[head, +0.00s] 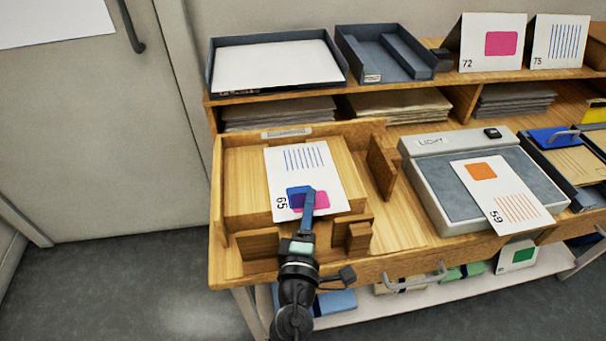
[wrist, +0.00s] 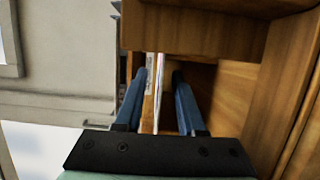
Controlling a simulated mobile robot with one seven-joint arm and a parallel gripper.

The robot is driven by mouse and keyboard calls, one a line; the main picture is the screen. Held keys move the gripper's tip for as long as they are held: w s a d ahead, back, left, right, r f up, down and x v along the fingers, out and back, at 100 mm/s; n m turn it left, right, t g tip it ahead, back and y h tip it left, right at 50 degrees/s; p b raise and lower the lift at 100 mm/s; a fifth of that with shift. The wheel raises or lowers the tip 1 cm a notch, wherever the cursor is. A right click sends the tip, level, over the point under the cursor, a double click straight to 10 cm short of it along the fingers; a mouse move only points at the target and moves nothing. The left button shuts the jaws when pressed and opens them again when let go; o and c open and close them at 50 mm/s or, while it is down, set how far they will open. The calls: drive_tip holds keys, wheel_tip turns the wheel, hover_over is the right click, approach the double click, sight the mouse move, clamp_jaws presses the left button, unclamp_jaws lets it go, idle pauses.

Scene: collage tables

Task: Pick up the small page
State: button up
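A white page marked 65 (head: 331,178), with blue lines and a pink patch, lies in the wooden tray on the counter. My gripper (head: 305,197) is over its front part and hides some of it. In the wrist view my gripper (wrist: 157,76) is open, with its two blue fingers apart on either side of thin white page edges (wrist: 158,95). Contact with the fingers cannot be told. A page marked 59 (head: 484,193) lies on the light box, and a smaller-looking page with a green patch (head: 517,257) is below the counter's front edge. Which one is the small page is unclear.
The wooden tray (head: 237,150) has raised walls and blocks around page 65. The grey light box (head: 437,195) stands to its right. Pages 72 (head: 475,48) and 73 (head: 543,60) stand on the upper shelf beside dark trays (head: 385,60). Open floor lies at left.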

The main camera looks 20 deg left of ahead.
drive_tip(key=shift+w, duration=0.15)
clamp_jaws()
drive_tip(key=shift+r, duration=0.15)
idle(0.4)
